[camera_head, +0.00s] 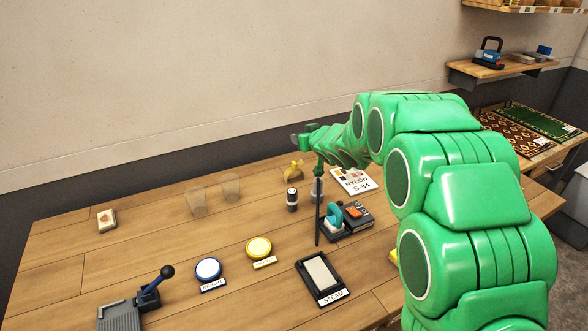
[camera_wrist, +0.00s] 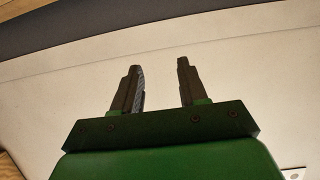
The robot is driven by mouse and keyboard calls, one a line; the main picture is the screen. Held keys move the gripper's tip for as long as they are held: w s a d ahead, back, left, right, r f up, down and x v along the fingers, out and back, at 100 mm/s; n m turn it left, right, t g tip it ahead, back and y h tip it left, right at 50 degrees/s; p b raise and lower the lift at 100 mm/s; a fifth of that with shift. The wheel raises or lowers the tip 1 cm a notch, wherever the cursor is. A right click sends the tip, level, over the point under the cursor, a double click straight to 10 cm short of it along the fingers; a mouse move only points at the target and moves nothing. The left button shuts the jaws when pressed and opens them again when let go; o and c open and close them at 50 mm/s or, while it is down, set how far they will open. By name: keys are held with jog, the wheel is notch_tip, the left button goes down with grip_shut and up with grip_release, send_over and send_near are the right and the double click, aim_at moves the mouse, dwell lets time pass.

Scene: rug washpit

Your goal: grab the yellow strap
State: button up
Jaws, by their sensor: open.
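My gripper (camera_head: 300,140) is raised above the back of the wooden table, at the end of my green arm. In the wrist view my gripper (camera_wrist: 157,70) has its two dark fingers apart, with nothing between them and only the pale wall behind. A small yellow curved thing (camera_head: 294,169) stands on a little brown block near the back of the table, below my gripper; it may be the yellow strap, but it is too small to tell. Another yellow thing (camera_head: 393,257) shows at the edge of my arm, mostly hidden by it.
On the table (camera_head: 150,255) stand two clear cups (camera_head: 230,187), a dark bottle (camera_head: 292,199), a thin dark stand (camera_head: 319,215), a blue button (camera_head: 208,270), a yellow button (camera_head: 259,247), a black-framed pad (camera_head: 322,275) and a lever device (camera_head: 135,305). The left middle is clear.

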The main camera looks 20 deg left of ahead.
send_near(295, 163)
jog(key=x, duration=0.3)
jog(key=shift+w+a+f, duration=0.3)
jog(key=shift+a+f, duration=0.05)
jog(key=shift+a, duration=0.15)
jog(key=shift+x, duration=2.95)
jog(key=shift+w+r, duration=0.1)
jog(key=shift+w, duration=0.05)
grip_shut()
